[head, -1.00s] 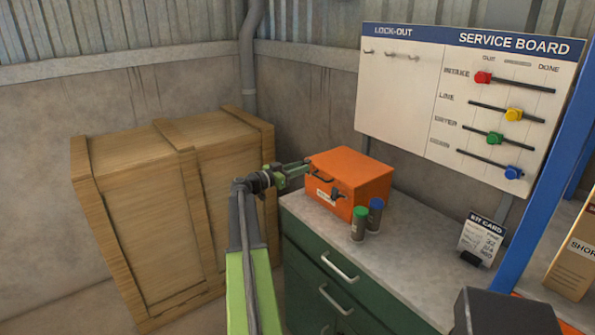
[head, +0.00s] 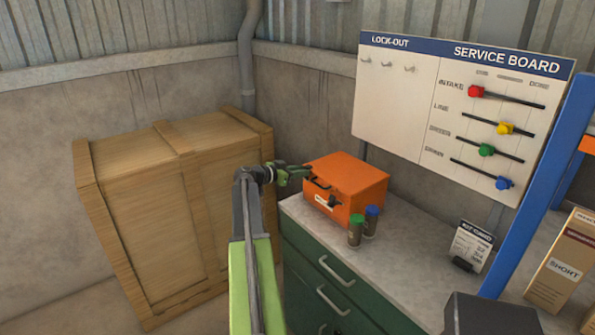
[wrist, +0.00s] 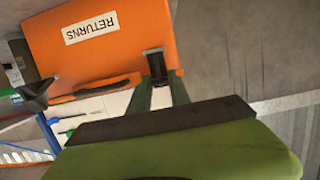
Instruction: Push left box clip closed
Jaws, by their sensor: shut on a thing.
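The orange box (head: 352,178) stands shut-lidded on the cabinet top, its front with the RETURNS label also showing in the wrist view (wrist: 90,45). The dark left clip (wrist: 155,66) is at the right of the box in the upside-down wrist view, between my gripper's fingertips. My gripper (wrist: 160,82) is shut on this clip at the box edge. In the head view, my gripper (head: 303,173) meets the box's left front corner and hides the clip. The right clip (wrist: 36,95) is dark and stands out from the box; it also shows in the head view (head: 332,202).
A green-capped jar (head: 355,232) and a blue-capped jar (head: 371,221) stand close in front of the box. A kit card (head: 471,245) stands farther right on the counter (head: 410,255). A large wooden crate (head: 150,225) is left of my arm.

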